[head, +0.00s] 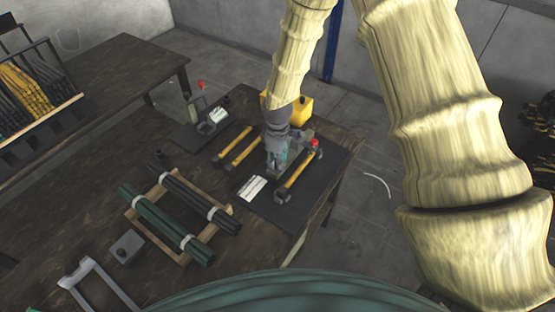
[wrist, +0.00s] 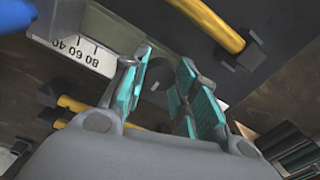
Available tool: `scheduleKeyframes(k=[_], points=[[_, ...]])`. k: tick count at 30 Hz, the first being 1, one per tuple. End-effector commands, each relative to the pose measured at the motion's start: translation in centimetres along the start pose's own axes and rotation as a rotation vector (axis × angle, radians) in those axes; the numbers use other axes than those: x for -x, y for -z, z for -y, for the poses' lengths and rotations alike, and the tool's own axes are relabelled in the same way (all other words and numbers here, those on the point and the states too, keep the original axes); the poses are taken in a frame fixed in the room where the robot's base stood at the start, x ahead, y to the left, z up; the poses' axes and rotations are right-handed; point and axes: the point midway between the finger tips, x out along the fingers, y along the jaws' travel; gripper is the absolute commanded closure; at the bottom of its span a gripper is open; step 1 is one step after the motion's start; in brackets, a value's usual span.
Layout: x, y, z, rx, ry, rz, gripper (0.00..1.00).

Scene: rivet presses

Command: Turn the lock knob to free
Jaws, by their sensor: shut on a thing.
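My gripper (head: 276,166) points down over the right-hand press on the dark mat, beside a red-tipped lever (head: 316,143). In the wrist view its two teal-padded fingers (wrist: 163,66) stand apart with a dark grey rounded piece (wrist: 157,74) between them, which I take for the lock knob; the gripper is shut on it. Most of the knob is hidden by the fingers, and no lock marking is readable. A white scale plate (wrist: 75,52) with numbers 80, 60, 40 lies to its left. In the head view the knob is hidden behind the gripper.
A second press (head: 203,118) with a red-tipped lever stands at the back left. Yellow-handled hammers (head: 243,152) lie close by, one on the mat (head: 300,214) to the right. A white card (head: 252,188) lies in front. Dark and green rods rest on a wooden frame (head: 182,259).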

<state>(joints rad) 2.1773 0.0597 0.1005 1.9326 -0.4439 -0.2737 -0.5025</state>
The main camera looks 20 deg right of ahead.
Motion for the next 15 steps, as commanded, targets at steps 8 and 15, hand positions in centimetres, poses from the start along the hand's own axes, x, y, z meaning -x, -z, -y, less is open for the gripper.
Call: scheduleKeyframes(k=[8,15], points=[[0.07,-0.01,-0.13,-0.001,-0.002,0.000,0.64],[0.04,0.03,-0.05,0.000,-0.001,0.000,0.49]])
